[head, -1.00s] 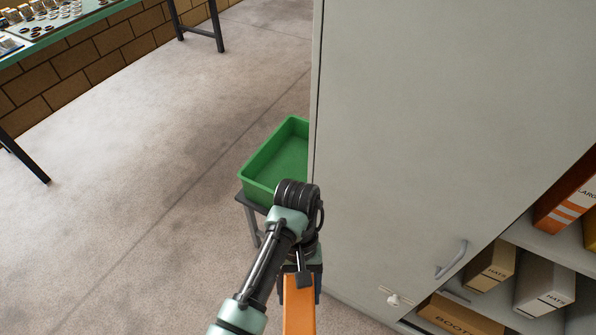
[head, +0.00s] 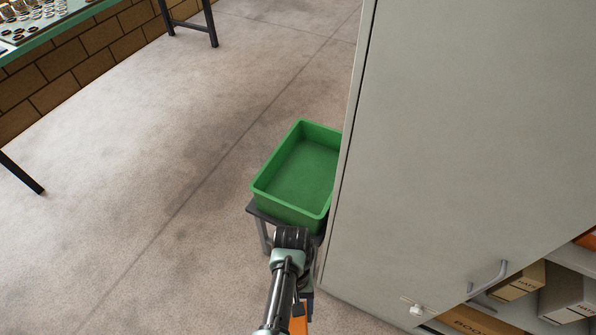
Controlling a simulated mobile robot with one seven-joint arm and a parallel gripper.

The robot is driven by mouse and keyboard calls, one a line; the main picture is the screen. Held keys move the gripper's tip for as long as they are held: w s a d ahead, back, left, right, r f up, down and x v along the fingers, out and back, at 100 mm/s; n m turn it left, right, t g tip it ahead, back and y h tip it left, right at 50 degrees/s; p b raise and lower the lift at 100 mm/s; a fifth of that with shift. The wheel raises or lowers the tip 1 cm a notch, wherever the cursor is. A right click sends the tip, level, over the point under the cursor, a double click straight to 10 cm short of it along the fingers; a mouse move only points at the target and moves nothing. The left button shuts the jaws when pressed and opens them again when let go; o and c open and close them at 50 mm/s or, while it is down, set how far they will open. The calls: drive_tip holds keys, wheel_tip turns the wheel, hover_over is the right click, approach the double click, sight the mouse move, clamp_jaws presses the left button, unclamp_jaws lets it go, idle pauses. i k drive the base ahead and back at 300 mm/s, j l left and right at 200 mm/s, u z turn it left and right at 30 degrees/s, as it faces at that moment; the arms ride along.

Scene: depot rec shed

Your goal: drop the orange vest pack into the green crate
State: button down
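The green crate (head: 262,196) stands on a small dark stand beside the grey cabinet; its inside looks empty where I can see it, and the cabinet edge hides its right side. My gripper (head: 303,306) is low in the view, in front of the crate and outside it. The orange vest pack (head: 299,322) shows as an orange strip at my gripper, mostly hidden by my arm and cut off by the bottom edge. The pack appears held there; the fingertips are hard to make out.
A tall grey cabinet door (head: 450,130) fills the right, with a handle (head: 488,278). Cardboard boxes (head: 518,281) sit on shelves at the lower right. A bench with a green top (head: 60,38) stands at the upper left. The concrete floor (head: 130,190) at left is clear.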

sight(312, 180)
drive_tip(key=i+j, duration=1.1)
drive_tip(key=j, duration=0.2)
drive_tip(key=i+j+z, duration=0.1)
drive_tip(key=i+j, duration=0.2)
drive_tip(key=i+j+z, duration=0.1)
drive_tip(key=i+j, duration=0.2)
drive_tip(key=j, duration=0.25)
drive_tip(key=i+j, duration=0.25)
drive_tip(key=j, duration=0.2)
drive_tip(key=z, duration=1.45)
